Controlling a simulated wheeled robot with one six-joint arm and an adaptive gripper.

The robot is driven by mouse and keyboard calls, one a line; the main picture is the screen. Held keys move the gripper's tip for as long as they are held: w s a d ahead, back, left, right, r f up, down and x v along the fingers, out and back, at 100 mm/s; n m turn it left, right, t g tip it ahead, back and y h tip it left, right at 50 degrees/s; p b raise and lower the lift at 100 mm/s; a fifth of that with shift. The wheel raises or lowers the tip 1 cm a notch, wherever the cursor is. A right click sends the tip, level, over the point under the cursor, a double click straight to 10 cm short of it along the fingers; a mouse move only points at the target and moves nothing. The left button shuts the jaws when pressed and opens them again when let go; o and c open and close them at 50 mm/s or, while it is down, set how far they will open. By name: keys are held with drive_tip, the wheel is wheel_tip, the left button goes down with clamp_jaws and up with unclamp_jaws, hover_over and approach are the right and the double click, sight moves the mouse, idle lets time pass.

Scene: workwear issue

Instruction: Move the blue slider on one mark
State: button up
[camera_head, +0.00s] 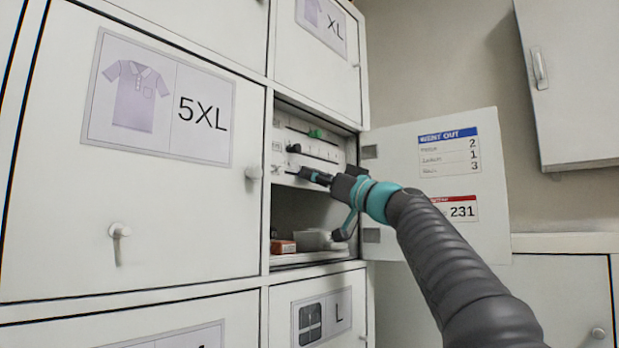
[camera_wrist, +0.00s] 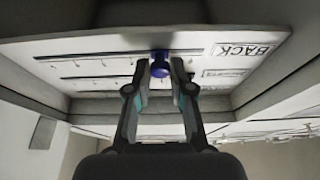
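A green slider (camera_head: 317,133) sits on the top slot and a dark slider (camera_head: 293,148) on the slot below.
The locker door (camera_head: 400,150) stands open to the right, with a blue-headed card (camera_head: 450,153) and a red-headed card (camera_head: 455,209). Below the panel, an orange box (camera_head: 283,246) and a pale item (camera_head: 312,240) lie on the shelf. Closed lockers surround the opening.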

drive_tip(key=o, duration=0.3)
drive_tip(key=shift+d, duration=0.25)
drive_tip(key=shift+o, duration=0.2)
drive_tip(key=shift+s+a, duration=0.1)
drive_tip(key=shift+a, duration=0.2)
drive_tip(key=v, duration=1.2)
drive_tip(key=shift+f, duration=0.1)
